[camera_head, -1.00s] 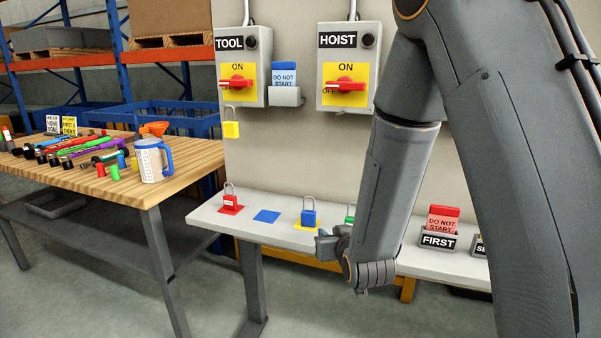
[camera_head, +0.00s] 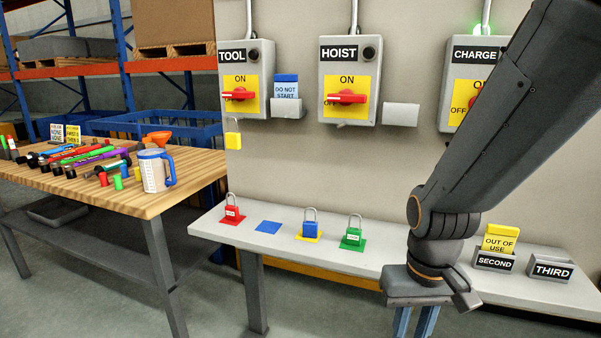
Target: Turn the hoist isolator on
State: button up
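The hoist isolator (camera_head: 332,115) is a grey box on the wall panel, marked HOIST. Its red handle (camera_head: 346,97) lies horizontal on a yellow plate. ON is printed above the handle; the lettering at its left is mostly covered. The box's round lamp (camera_head: 369,54) is dark. No padlock shows on its handle. My gripper (camera_head: 414,324) points down at the lower right, in front of the shelf and well below the isolator. Its two fingers stand apart with a gap between them. Their tips are cut off by the frame's bottom edge.
The tool isolator (camera_head: 245,80) has a yellow padlock (camera_head: 233,140) below it. The charge isolator's green lamp (camera_head: 477,29) is lit; my arm partly covers that box. An empty holder (camera_head: 401,115) is beside the hoist box. Padlocks and card holders stand on the shelf (camera_head: 275,243).

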aim_at(346, 96)
jog(key=u, duration=0.5)
jog(key=k, duration=1.05)
jog(key=z, duration=0.7)
jog(key=i, duration=1.35)
jog(key=u, duration=0.2)
